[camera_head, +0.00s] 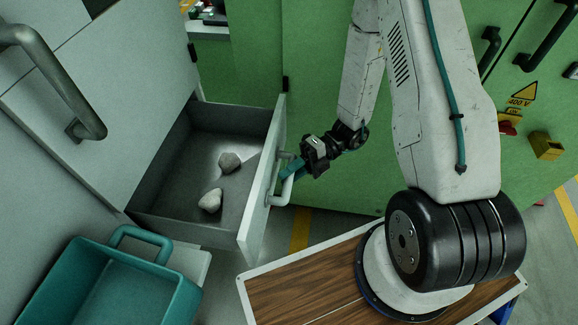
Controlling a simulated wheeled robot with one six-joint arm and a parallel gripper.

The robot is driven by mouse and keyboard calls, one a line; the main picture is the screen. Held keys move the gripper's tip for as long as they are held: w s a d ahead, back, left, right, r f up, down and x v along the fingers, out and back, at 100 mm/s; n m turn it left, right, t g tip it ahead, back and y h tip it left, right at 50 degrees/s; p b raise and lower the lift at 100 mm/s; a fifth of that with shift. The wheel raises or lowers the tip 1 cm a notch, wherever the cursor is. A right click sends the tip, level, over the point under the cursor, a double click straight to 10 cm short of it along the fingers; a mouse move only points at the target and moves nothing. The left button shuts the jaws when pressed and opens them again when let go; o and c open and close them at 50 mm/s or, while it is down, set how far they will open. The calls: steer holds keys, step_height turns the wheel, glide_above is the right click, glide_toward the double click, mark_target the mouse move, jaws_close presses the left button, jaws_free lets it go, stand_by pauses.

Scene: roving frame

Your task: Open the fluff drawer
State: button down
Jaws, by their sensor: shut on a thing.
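The drawer (262,190) is pulled well out of the pale cabinet (110,110), and its inside shows. The exact contact is small and partly hidden by the fingers.
A teal bin (110,290) with a loop handle stands at the lower left, close to the drawer. A large grey handle (60,80) is on the cabinet at upper left. Green cabinets (310,80) with a 400 V sign stand behind my arm.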

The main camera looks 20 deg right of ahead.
steer(key=shift+s+d, duration=0.1)
steer(key=shift+d, duration=0.05)
steer(key=c, duration=1.3)
jaws_free()
steer(key=shift+d, duration=0.1)
steer(key=v, duration=0.7)
steer(key=shift+d, duration=0.35)
